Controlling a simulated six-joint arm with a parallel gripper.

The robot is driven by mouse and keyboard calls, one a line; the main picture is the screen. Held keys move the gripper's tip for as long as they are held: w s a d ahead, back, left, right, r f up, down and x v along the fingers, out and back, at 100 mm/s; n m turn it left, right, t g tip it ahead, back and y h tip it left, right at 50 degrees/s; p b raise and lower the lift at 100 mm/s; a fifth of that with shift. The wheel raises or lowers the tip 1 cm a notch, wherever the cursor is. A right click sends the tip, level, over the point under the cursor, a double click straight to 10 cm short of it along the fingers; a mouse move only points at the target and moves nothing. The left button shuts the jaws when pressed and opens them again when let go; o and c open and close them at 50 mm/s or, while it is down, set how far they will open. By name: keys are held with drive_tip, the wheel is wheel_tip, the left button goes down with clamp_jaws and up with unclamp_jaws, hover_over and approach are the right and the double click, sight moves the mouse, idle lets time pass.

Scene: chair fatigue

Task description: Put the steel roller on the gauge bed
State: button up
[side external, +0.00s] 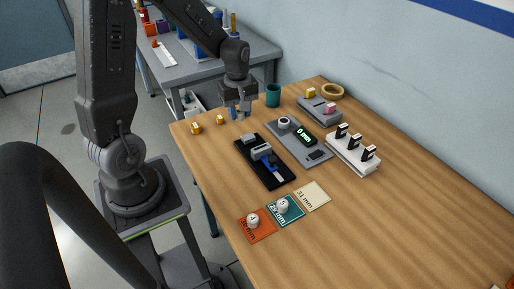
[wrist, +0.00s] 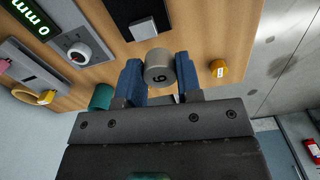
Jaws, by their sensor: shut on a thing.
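My gripper (side external: 238,112) is above the far left part of the table, just beyond the black board. In the wrist view its two blue fingers (wrist: 159,82) are shut on a grey steel roller (wrist: 158,66), one on each side. A numeral, 6 or 9, shows on the roller's end face. In the side view the roller is too small to make out clearly. The black board (side external: 286,183) carries a grey block and a blue slide. Beside it a grey plate (side external: 315,154) holds a round knob and a display (side external: 305,135) reading 0 mm. I cannot tell which is the gauge bed.
Two numbered rollers (side external: 253,220) (side external: 283,206) stand on an orange and a teal mat; a cream 31 mm mat (side external: 313,196) is empty. A teal cup (side external: 273,95), yellow pieces (side external: 196,128) and a white rack (side external: 352,157) stand around. The table's right side is mostly clear.

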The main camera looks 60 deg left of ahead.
drive_tip(key=s+a, duration=0.5)
hover_over(255, 141)
drive_tip(key=s+d, duration=0.2)
drive_tip(key=d, duration=0.1)
drive_tip(key=f, duration=0.6)
drive_tip(key=shift+w+a+f, duration=0.15)
drive_tip(key=shift+w+f, duration=0.05)
drive_tip(key=shift+f, duration=2.15)
drive_tip(key=shift+f, duration=0.1)
drive_tip(key=o, duration=1)
